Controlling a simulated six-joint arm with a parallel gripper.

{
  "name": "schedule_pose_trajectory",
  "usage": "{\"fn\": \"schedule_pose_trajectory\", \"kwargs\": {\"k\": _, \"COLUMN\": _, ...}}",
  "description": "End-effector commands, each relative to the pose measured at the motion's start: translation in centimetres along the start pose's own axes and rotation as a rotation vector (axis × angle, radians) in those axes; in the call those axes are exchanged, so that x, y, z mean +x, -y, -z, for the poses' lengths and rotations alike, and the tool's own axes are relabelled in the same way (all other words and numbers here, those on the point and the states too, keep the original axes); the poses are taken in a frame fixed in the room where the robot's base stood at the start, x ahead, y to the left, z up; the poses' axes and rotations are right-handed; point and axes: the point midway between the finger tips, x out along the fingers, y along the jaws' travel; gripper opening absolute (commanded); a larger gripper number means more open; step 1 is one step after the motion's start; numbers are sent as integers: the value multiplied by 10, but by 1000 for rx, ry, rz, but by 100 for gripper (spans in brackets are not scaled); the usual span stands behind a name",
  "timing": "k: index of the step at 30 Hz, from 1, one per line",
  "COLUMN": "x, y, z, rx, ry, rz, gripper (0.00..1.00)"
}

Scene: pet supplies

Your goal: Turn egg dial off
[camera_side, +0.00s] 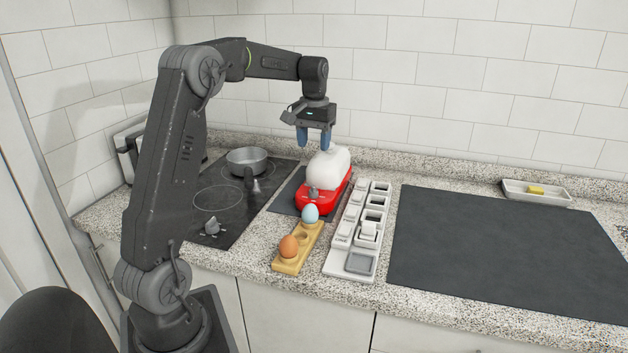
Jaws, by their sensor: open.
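The red egg cooker (334,193) with a white domed lid (329,164) stands on a dark mat near the middle of the counter. A small grey knob, which looks like the egg dial (313,193), is on its front face. Its setting is too small to read. My gripper (314,141) points down above the cooker, next to the top of the lid. Its two blue fingers are spread apart with nothing between them. I cannot tell whether a finger touches the lid.
A wooden holder (287,264) with a brown egg (289,246) and a pale blue egg (310,214) stands in front. A white tray with labelled slots (338,263) is right of it. A pot (247,161) sits on the cooktop. The large dark mat (500,250) is clear.

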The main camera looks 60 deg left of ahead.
Motion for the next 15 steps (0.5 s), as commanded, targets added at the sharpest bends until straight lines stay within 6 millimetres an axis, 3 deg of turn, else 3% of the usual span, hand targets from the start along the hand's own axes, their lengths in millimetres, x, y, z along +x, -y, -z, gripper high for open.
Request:
{"fn": "schedule_pose_trajectory", "kwargs": {"k": 8, "x": 16, "y": 1, "z": -1, "rx": 95, "ry": -1, "rz": -8, "gripper": 53}}
{"fn": "schedule_pose_trajectory", "kwargs": {"k": 15, "x": 62, "y": 1, "z": -1, "rx": 94, "ry": 2, "rz": -8, "gripper": 53}}
